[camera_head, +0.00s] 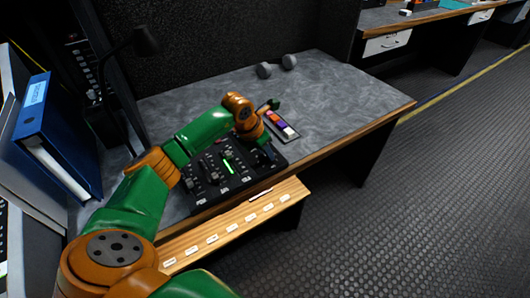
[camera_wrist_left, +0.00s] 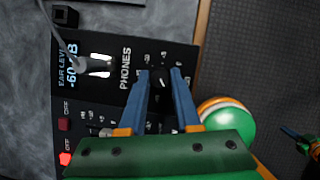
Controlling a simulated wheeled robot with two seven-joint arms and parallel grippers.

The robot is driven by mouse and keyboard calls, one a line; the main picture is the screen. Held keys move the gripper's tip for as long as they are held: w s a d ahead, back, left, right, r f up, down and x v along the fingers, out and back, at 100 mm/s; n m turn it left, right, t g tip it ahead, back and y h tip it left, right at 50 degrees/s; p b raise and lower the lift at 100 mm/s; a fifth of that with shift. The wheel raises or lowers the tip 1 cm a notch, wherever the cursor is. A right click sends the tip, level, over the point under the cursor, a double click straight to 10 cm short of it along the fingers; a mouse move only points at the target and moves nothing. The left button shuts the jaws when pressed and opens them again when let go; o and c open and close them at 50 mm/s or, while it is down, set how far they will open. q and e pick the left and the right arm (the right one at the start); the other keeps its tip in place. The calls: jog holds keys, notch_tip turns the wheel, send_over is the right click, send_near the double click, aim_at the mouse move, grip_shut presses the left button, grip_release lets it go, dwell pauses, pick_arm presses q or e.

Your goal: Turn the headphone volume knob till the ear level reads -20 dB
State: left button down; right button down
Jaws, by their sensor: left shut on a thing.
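The headphone volume knob (camera_wrist_left: 160,79) is a small black knob under the PHONES label in the left wrist view, with a dial scale around it. My left gripper (camera_wrist_left: 162,76) has its blue fingers on either side of the knob and is shut on it. The ear level display (camera_wrist_left: 73,66) appears to read -60 dB in blue, turned sideways. In the head view my left gripper (camera_head: 266,154) is over the right end of the black control panel (camera_head: 207,194), and my arm hides the knob.
A grey cable (camera_wrist_left: 55,30) ends in a plug beside the display. A blue binder (camera_head: 47,115) and dark gooseneck lamp (camera_head: 145,41) stand left. The grey desk (camera_head: 345,95) is clear at right.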

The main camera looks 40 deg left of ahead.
pick_arm(q)
jog(key=shift+w+a+m+h+b, duration=0.1)
jog(key=shift+m+h+b, duration=0.6)
jog(key=shift+m, duration=1.3)
jog(key=c, duration=0.6)
grip_release()
jog(key=v, duration=0.7)
jog(key=shift+w+a+r, duration=0.1)
